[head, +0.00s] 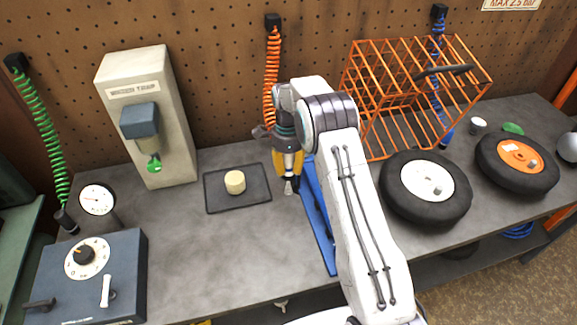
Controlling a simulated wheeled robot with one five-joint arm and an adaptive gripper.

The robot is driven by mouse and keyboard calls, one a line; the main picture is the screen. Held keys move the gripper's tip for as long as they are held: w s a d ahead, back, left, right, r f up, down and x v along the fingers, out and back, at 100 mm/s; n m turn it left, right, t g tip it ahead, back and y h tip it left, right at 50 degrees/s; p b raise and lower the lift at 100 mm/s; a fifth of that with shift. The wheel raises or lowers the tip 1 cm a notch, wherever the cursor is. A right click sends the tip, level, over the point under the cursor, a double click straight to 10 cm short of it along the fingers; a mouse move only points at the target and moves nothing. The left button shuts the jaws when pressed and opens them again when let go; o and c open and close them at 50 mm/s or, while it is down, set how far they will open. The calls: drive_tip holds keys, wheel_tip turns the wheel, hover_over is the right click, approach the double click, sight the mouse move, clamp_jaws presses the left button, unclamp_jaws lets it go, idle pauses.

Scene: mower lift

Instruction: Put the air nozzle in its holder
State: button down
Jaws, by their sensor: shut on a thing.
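My gripper (289,172) points down over the bench just right of the dark mat and in front of the orange coiled hose (271,75). It is shut on what looks like the air nozzle (289,186), whose pale metal tip shows below the fingers. Yellow parts show beside the fingers. The orange hose runs down from the pegboard to behind my wrist, so its lower end is hidden. I cannot pick out the nozzle's holder with certainty.
A grey water trap box (175,150) stands left of the dark mat (225,205), which bears a pale round block (235,182). A blue bar (315,215), an orange wire cage (385,85) and two wheels (395,195) lie right. A blue control box (125,265) stands front left.

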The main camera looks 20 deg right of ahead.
drive_tip(key=shift+f, duration=0.2)
drive_tip(key=c, duration=1.3)
unclamp_jaws()
drive_tip(key=shift+r, duration=0.1)
drive_tip(key=shift+w+r+p, duration=0.2)
drive_tip(key=shift+r+p, duration=1.6)
drive_tip(key=shift+r, duration=0.9)
drive_tip(key=shift+w+r+p, duration=0.15)
drive_tip(key=shift+r+p, duration=1.65)
drive_tip(key=shift+r, duration=0.9)
